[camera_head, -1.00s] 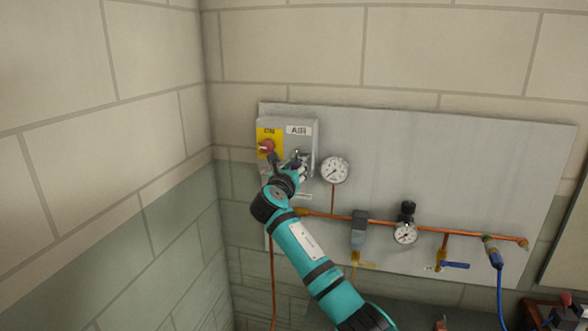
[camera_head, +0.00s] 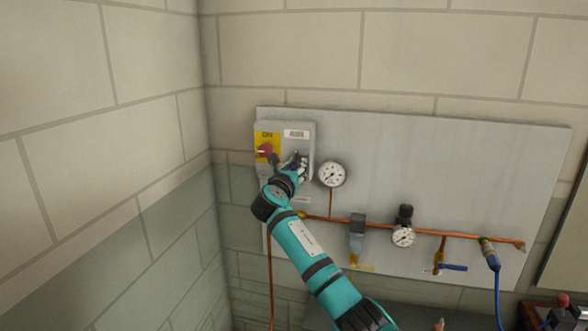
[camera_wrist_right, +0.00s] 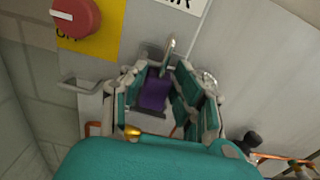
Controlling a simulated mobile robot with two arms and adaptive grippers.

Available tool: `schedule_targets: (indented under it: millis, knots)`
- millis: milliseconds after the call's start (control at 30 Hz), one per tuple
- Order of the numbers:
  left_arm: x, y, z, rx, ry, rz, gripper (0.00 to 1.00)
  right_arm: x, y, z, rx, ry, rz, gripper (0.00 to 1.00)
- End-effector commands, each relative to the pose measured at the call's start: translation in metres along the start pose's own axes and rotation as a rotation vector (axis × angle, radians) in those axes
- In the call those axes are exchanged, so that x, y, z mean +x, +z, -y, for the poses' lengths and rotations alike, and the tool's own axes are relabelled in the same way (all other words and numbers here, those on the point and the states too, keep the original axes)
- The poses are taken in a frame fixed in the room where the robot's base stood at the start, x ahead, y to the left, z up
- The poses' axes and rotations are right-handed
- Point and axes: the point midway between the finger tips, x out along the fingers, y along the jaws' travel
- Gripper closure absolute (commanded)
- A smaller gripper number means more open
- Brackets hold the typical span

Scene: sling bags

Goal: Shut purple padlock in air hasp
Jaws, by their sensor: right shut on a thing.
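The purple padlock (camera_wrist_right: 155,92) shows between the fingers of my right gripper (camera_wrist_right: 160,90) in the wrist view. The gripper is shut on its body. A thin metal shackle (camera_wrist_right: 169,48) rises above the body. In the head view my right gripper (camera_head: 299,164) is against the front of the grey AIR box (camera_head: 308,136), right of its red knob (camera_head: 265,150). The hasp cannot be made out clearly, and I cannot tell whether the shackle passes through it or is closed. My left gripper is not in view.
A round gauge (camera_head: 332,174) sits close to the right of my gripper. A copper pipe (camera_head: 340,219) with valves and another gauge (camera_head: 403,236) runs along the grey panel (camera_head: 450,160). The left wall is bare.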

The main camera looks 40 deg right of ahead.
Motion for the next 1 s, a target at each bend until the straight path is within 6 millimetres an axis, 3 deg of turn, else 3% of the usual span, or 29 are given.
schedule_targets:
  millis: [467, 500, 667, 867, 1000]
  knots:
    - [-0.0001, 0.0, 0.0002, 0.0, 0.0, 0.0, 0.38, 0.0009, -0.0017, 0.0012, 0.0, -0.002, 0.002, 1.0]
    - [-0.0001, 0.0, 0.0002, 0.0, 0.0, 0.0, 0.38, 0.0009, -0.002, 0.0012, 0.0, -0.002, 0.002, 0.66]
    - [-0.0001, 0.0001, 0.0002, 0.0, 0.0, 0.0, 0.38, 0.0008, -0.0025, 0.0012, 0.0, -0.002, 0.001, 0.45]
    - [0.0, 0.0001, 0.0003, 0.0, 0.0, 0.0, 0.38, 0.0005, -0.0025, 0.0009, 0.0, -0.001, 0.001, 0.44]
    - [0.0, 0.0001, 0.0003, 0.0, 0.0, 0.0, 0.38, 0.0004, -0.003, 0.0007, 0.0, -0.001, 0.0, 0.26]
